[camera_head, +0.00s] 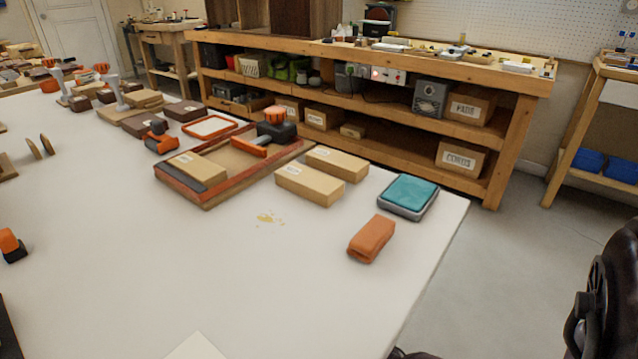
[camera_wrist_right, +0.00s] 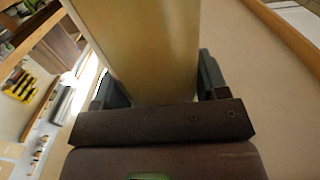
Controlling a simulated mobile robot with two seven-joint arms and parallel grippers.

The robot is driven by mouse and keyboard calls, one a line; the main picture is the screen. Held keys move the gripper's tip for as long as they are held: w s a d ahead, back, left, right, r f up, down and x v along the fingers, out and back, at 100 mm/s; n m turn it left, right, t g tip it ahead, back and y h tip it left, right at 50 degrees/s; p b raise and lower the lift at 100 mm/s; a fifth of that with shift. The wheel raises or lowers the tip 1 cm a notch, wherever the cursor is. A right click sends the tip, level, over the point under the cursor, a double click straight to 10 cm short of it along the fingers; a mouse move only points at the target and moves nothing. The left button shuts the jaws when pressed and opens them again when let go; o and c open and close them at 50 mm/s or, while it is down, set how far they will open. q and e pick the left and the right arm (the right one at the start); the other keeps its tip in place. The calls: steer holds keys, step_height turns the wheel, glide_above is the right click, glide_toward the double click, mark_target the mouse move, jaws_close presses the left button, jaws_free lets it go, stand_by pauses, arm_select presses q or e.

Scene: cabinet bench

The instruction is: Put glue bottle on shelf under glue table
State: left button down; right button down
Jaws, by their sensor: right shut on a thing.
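My right gripper (camera_wrist_right: 158,82) is shut on a tall pale yellow-tan object, which looks like the glue bottle (camera_wrist_right: 155,40); its far end runs out of the right wrist view. One finger sits on each side of it. The bottle does not show in the head view. My left gripper is not in view. Which table is the glue table is not certain. A wooden bench (camera_head: 440,68) at the back has open shelves below its top. Another wooden table (camera_head: 610,70) with a lower shelf (camera_head: 590,180) stands at the right edge.
A white-topped table (camera_head: 200,270) fills the foreground, with an orange block (camera_head: 371,239), a teal-topped pad (camera_head: 409,195), tan blocks (camera_head: 309,184) and a red-framed tray (camera_head: 205,200). Boxes labelled CORDS (camera_head: 461,158) and PADS (camera_head: 468,106) occupy bench shelves. Blue bins (camera_head: 588,160) sit at right. Grey floor (camera_head: 520,250) is clear.

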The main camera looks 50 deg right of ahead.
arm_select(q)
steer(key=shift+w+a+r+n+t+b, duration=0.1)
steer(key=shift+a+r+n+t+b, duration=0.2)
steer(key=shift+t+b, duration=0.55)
arm_select(e)
step_height(320, 180, down, 4)
steer(key=shift+w+f, duration=0.1)
steer(key=shift+f, duration=0.15)
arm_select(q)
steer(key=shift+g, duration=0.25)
arm_select(e)
steer(key=shift+c, duration=0.8)
jaws_free()
steer(key=shift+f, duration=0.15)
steer(key=shift+s, duration=0.2)
arm_select(q)
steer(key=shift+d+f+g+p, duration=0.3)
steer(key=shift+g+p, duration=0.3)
steer(key=shift+p, duration=0.3)
arm_select(e)
steer(key=s, duration=1.1)
steer(key=shift+s+d, duration=0.4)
steer(key=shift+d, duration=0.05)
